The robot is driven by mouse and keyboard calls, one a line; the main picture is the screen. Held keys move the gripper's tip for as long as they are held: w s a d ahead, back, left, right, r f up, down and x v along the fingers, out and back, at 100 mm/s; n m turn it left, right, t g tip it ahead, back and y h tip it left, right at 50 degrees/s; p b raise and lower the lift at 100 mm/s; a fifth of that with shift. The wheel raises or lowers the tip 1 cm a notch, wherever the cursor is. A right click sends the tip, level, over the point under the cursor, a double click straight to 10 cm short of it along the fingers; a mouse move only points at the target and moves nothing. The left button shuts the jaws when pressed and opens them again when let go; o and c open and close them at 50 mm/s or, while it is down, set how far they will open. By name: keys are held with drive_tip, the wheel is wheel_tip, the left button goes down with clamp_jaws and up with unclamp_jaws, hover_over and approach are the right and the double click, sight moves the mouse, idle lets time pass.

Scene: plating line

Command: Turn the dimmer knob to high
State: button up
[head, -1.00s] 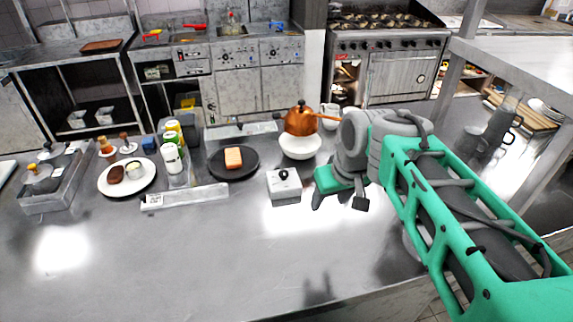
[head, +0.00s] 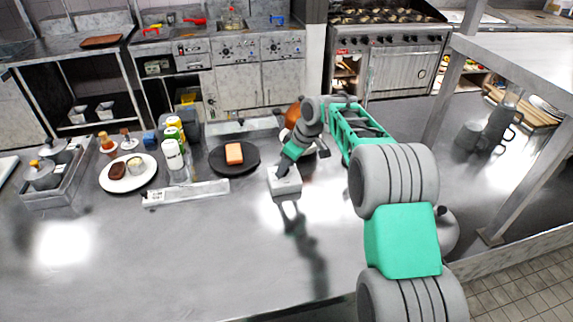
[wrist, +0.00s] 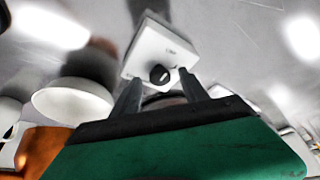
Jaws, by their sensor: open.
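The dimmer is a small pale box (head: 286,186) on the steel counter, right of the black plate. In the wrist view the box (wrist: 150,48) shows a black round knob (wrist: 160,75) with a light mark on it. My gripper (wrist: 158,88) is open, with one finger on each side of the knob's near edge. I cannot tell whether the fingers touch the knob. In the head view my gripper (head: 284,168) is over the box and hides the knob.
A black plate with an orange-brown block (head: 234,154) lies left of the box. A white bowl (wrist: 72,102) and a copper pot (wrist: 42,150) stand close beside my gripper. A steel rail (head: 186,193) lies further left. The counter in front of the box is clear.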

drive_tip(key=shift+f, duration=0.2)
drive_tip(key=shift+c, duration=0.5)
clamp_jaws()
